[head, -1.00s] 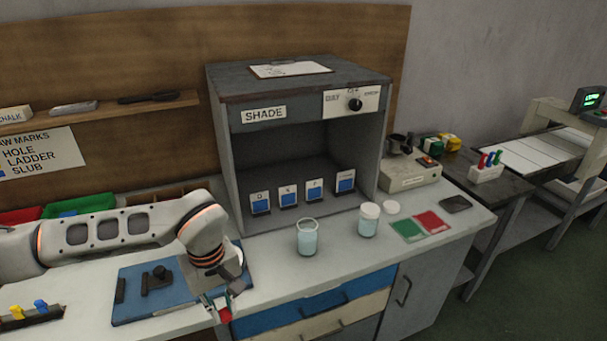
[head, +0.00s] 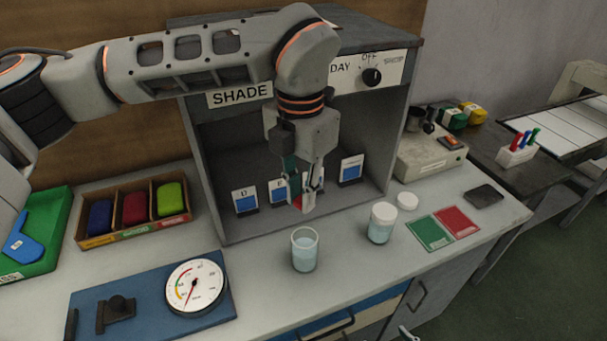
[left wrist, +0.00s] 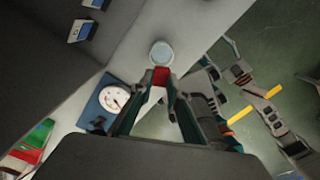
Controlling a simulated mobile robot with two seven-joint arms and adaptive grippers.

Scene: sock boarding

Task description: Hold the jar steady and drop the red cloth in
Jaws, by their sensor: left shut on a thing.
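The open glass jar (head: 304,252), partly filled with pale liquid, stands upright on the counter in front of the shade cabinet. My left gripper (head: 305,202) is shut on the red cloth (head: 297,203) and holds it in the air above and behind the jar in the head view. In the left wrist view the cloth (left wrist: 160,77) shows between the fingertips, just below the jar (left wrist: 161,54) in the picture. My right gripper (left wrist: 220,58) seems spread open, apart from the jar, over the floor side; only a small tip shows at the head view's bottom edge.
A white-capped jar (head: 381,223) stands right of the open jar, with a loose white lid (head: 407,201) behind it. Green and red cards (head: 444,228) lie further right. A dial gauge (head: 195,287) sits on a blue mat at left. A tray of coloured cloths (head: 133,210) is behind.

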